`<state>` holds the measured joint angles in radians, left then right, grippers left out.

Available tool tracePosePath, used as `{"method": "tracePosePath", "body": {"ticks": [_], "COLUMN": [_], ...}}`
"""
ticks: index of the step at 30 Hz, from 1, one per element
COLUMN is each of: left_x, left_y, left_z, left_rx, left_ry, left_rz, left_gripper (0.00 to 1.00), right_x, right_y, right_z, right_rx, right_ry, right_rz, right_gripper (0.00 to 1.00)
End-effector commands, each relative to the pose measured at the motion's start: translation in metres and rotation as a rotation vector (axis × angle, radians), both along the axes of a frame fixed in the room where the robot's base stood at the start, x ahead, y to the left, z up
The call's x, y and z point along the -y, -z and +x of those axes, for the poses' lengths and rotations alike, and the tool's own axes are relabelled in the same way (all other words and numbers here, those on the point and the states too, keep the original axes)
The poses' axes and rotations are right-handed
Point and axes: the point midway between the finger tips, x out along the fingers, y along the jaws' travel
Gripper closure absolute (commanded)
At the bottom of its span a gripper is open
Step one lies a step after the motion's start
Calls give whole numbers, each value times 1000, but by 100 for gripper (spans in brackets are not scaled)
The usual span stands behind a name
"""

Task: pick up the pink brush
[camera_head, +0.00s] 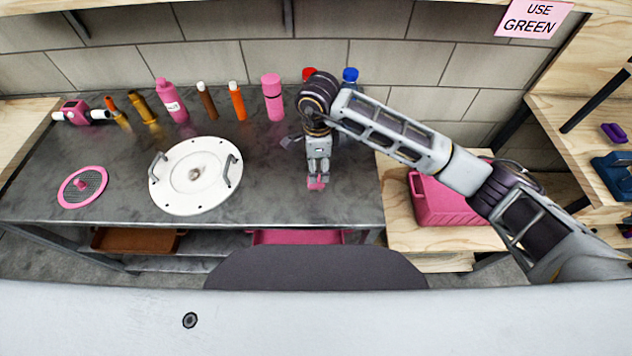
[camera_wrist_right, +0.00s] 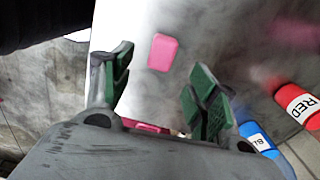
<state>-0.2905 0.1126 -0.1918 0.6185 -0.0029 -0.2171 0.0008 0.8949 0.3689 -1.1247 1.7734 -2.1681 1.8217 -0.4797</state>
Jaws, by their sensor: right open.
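A small pink piece, which looks like the pink brush (camera_head: 316,184), shows on the grey metal table (camera_head: 270,200) right at my right gripper's fingertips. My right gripper (camera_head: 318,170) points down over it with the arm reaching in from the right. In the right wrist view, my right gripper (camera_wrist_right: 160,85) has its green-padded fingers apart with nothing held between them. A pink rounded block (camera_wrist_right: 163,52) lies beyond the fingertips there, and I cannot tell whether it touches them. A second pink patch (camera_wrist_right: 148,127) shows close to the palm edge, mostly hidden. My left gripper is not in view.
A white round lid with handles (camera_head: 195,205) and a pink disc (camera_head: 82,187) lie left on the table. Several bottles, including a pink bottle (camera_head: 272,97), line the back. Red (camera_wrist_right: 297,100) and blue (camera_wrist_right: 256,137) ones stand behind my gripper. A pink bin (camera_head: 440,205) sits right.

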Motion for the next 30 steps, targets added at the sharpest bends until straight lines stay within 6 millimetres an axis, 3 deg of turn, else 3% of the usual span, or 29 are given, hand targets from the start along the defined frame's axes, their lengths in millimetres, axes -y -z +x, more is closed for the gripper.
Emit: {"method": "tracePosePath", "body": {"ticks": [6,22,30], "left_x": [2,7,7], "left_y": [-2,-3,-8], "left_z": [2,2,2], "left_rx": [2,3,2], "left_ry": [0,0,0], "left_rz": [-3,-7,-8], "left_gripper": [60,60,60], "right_x": [0,-1,-3], "right_y": [21,28,46], "right_z": [0,0,1], "right_rx": [-1,-1,-3], "right_ry": [1,0,2], "right_rz": [1,1,1], "right_gripper": [41,41,41]}}
